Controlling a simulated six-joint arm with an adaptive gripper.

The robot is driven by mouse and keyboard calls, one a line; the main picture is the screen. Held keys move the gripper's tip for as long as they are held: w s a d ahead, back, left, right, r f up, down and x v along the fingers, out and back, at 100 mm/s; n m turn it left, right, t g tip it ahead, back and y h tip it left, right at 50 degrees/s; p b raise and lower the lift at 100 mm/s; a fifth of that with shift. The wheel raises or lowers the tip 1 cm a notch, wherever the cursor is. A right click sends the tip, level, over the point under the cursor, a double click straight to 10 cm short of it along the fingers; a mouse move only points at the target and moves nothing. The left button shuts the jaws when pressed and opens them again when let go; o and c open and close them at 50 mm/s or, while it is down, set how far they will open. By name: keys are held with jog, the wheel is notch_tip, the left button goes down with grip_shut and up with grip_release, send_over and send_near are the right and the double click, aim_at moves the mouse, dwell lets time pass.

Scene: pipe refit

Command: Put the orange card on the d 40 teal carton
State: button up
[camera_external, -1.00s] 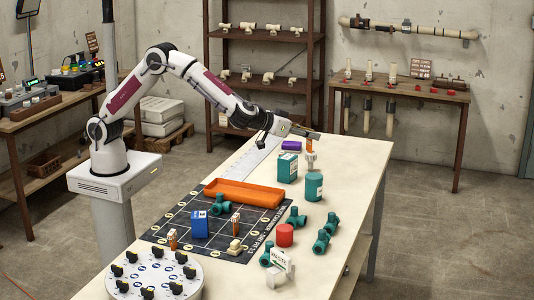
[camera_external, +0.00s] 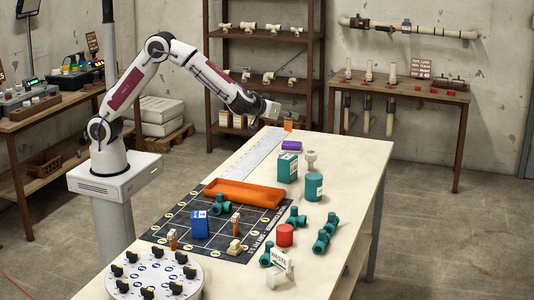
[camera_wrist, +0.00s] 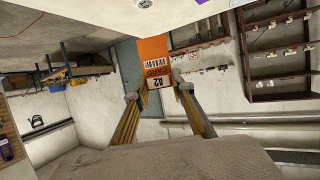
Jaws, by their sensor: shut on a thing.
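My gripper (camera_external: 281,116) is shut on the orange card (camera_external: 288,126) and holds it in the air above the far end of the table. A teal carton (camera_external: 287,169) with a white label stands upright on the table, below and nearer the camera than the card. A teal cylinder (camera_external: 314,187) with a pale label stands to its right. Their small print cannot be read, so I cannot tell which is d 40.
A purple block (camera_external: 291,146) and a white fitting (camera_external: 310,157) stand close to the teal carton. An orange tray (camera_external: 240,191), a blue box (camera_external: 200,224), a red cylinder (camera_external: 285,235) and several teal fittings lie nearer the camera.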

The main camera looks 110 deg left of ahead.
aim_at(288, 130)
jog(key=shift+f, duration=0.1)
jog(key=shift+f, duration=3.05)
jog(key=shift+f, duration=0.1)
jog(key=shift+f, duration=1.75)
jog(key=shift+f, duration=0.15)
jog(key=o, duration=0.8)
